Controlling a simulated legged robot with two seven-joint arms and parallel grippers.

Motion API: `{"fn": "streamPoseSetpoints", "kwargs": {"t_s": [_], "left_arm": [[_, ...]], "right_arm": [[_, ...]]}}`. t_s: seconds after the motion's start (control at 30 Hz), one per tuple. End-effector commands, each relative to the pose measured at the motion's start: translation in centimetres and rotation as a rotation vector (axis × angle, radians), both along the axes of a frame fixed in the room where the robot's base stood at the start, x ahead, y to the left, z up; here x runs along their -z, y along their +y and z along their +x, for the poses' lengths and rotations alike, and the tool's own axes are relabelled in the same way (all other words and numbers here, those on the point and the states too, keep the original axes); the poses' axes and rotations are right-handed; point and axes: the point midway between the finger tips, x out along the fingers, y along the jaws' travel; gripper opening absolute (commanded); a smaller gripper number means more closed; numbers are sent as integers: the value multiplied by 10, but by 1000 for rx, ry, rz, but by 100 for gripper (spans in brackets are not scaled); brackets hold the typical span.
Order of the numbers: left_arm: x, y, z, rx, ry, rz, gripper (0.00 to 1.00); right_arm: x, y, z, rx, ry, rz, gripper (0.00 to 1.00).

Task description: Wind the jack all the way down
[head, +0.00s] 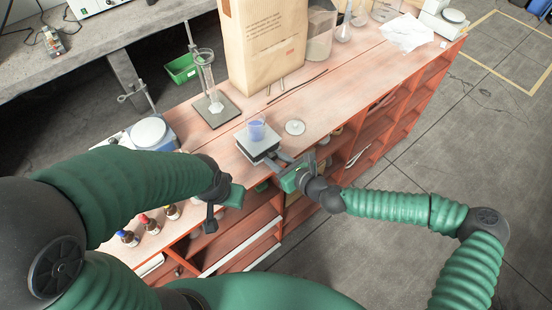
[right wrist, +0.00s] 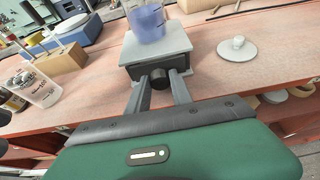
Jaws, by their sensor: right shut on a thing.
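The jack (head: 258,147) stands on the wooden bench top near its front edge. A beaker of blue liquid (head: 256,129) sits on its flat top plate. In the right wrist view the jack (right wrist: 160,63) shows its grey plate, with the beaker (right wrist: 147,20) on it. My right gripper (head: 283,160) is at the jack's front, its fingers shut on the dark round knob (right wrist: 159,79). The wrist view shows the fingers (right wrist: 158,90) on either side of the knob. My left gripper (head: 222,203) hangs in front of the bench, away from the jack; its fingertips are not clear.
A white disc with a small knob (head: 295,127) lies right of the jack. A large paper bag (head: 262,50) stands behind. A glass cylinder on a stand (head: 207,80) and a hotplate-like device (head: 150,133) are to the left. Small bottles (head: 127,238) stand at the lower left.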

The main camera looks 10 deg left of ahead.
Motion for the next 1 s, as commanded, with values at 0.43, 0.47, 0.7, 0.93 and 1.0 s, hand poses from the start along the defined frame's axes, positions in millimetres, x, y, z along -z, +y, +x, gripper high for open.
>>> {"fn": "streamPoseSetpoints", "kwargs": {"t_s": [0.43, 0.47, 0.7, 0.93, 1.0], "left_arm": [[1, 0, 0, 0, 0, 0, 36], [1, 0, 0, 0, 0, 0, 36], [1, 0, 0, 0, 0, 0, 36], [1, 0, 0, 0, 0, 0, 36], [1, 0, 0, 0, 0, 0, 36]], "right_arm": [[-1, 1, 0, 2, -200, -153, 0], [-1, 1, 0, 2, -200, -153, 0], [-1, 1, -1, 2, -198, -152, 49], [-1, 1, -2, 1, -198, -152, 49], [-1, 0, -2, 1, -198, -152, 49]]}}
